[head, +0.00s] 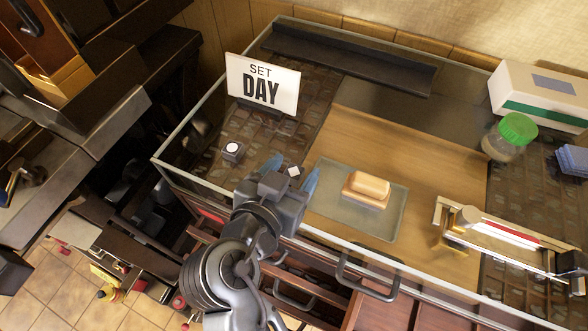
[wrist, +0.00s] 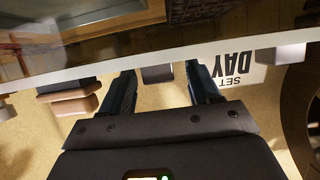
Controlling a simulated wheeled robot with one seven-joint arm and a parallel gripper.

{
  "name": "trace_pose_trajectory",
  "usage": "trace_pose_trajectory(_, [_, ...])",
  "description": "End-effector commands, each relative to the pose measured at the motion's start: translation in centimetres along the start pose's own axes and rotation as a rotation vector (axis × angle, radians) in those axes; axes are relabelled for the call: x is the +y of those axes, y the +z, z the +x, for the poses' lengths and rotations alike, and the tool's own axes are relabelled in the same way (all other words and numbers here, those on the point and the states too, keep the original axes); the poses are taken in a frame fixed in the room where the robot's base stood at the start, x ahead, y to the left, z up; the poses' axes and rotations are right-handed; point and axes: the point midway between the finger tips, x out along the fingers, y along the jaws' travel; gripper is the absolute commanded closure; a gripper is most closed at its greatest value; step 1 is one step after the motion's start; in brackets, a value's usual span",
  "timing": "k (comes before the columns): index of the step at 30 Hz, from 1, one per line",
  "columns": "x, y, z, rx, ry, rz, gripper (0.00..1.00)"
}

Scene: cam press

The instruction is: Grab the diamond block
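The diamond block (head: 293,172) is a small dark cube with a white diamond on top. In the head view it sits on the glass-topped counter, between the fingers of my gripper (head: 296,165). My gripper partly hides its near side. In the wrist view a grey block (wrist: 157,74), which looks like the same cube, lies between the two open fingers, with a visible gap on each side. The fingers do not appear to touch it.
A dark block with a white circle (head: 232,151) stands left of my gripper. The SET DAY sign (head: 262,84) is behind it. A tray (head: 335,203) with a tan bar (head: 367,187) lies close on the right. A green-lidded jar (head: 517,129) stands farther right.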

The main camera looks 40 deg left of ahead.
Motion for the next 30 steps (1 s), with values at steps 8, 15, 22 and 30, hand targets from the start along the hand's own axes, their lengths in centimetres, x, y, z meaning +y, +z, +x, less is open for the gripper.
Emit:
trace_pose_trajectory(8, [0.02, 0.0, -0.02, 0.0, 0.0, 0.0, 0.65])
trace_pose_trajectory(15, [0.02, 0.01, -0.03, 0.0, 0.0, -0.001, 0.88])
trace_pose_trajectory(22, [0.02, -0.05, -0.04, 0.001, 0.0, 0.0, 1.0])
trace_pose_trajectory(30, [0.01, -0.54, -0.21, 0.002, 0.0, 0.001, 1.0])
